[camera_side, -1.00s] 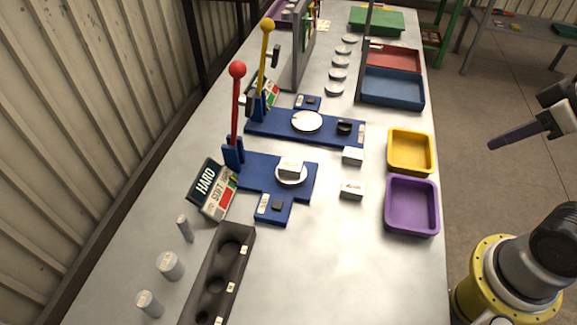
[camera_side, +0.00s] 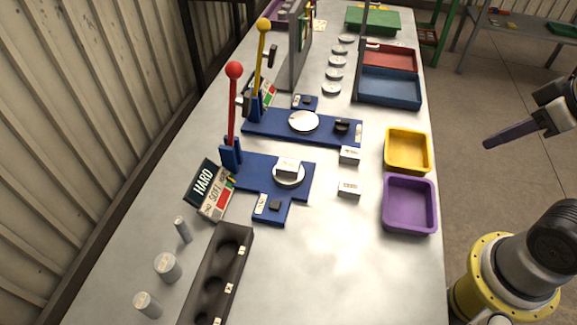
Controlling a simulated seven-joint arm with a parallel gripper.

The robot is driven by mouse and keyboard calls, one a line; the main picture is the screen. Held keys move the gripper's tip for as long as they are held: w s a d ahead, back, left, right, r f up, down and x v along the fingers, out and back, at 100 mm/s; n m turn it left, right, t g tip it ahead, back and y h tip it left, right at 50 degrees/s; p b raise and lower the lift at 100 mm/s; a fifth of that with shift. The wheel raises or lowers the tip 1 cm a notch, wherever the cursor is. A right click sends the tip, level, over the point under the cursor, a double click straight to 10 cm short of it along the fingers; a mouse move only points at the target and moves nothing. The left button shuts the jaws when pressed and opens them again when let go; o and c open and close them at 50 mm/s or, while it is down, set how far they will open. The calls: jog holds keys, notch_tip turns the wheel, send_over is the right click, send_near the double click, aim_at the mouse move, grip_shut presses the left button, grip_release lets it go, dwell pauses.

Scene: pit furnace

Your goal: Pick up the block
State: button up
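Three small white blocks show. One block (camera_side: 287,165) rests on the round pale disc (camera_side: 299,179) of the near blue fixture (camera_side: 245,172). A second block (camera_side: 349,156) stands on the bench by the right end of the far blue fixture (camera_side: 270,126). A third block (camera_side: 348,191) stands on the bench left of the purple tray. My gripper (camera_side: 489,144) is at the right edge, beyond the bench and away from all the blocks. Only a dark finger-like bar shows clearly, so its opening cannot be made out. Nothing is visibly held in it.
A yellow tray (camera_side: 428,168) and purple tray (camera_side: 433,224) line the right bench edge. Red-knobbed (camera_side: 234,70) and yellow-knobbed (camera_side: 263,25) levers rise at left. A dark rack (camera_side: 247,240) and grey cylinders (camera_side: 168,267) stand front left. Front right bench is clear.

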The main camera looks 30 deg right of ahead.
jog(key=o, duration=1.3)
jog(key=shift+o, duration=0.2)
